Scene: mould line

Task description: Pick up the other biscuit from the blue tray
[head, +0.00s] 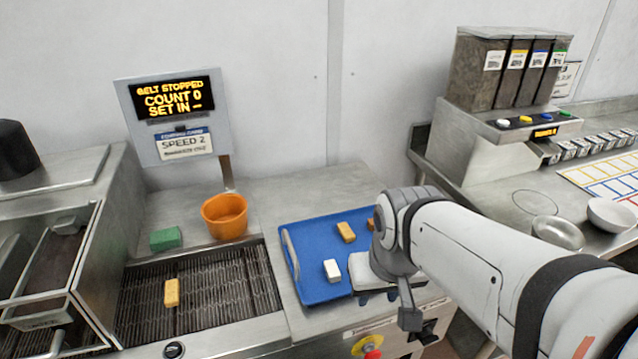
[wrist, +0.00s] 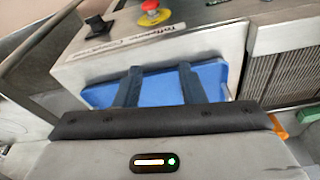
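The blue tray (head: 304,240) lies on the steel counter right of the belt. On it are a golden-tan biscuit (head: 346,232), a white block (head: 332,270), and an orange-brown piece (head: 371,224) mostly hidden behind my arm. Another tan biscuit (head: 172,293) lies on the dark belt. My gripper (head: 377,297) is over the tray's front right part, and my arm hides that side. In the wrist view its two fingers (wrist: 158,82) stand apart with only the bare blue tray (wrist: 157,85) between them. No biscuit shows in the wrist view.
An orange bowl (head: 225,216) and a green block (head: 165,238) stand behind the belt (head: 215,290). The sign reads "BELT STOPPED". A red button (head: 372,353) is on the counter's front. Right are dispensers (head: 500,75) and metal bowls (head: 557,233). The counter behind the tray is clear.

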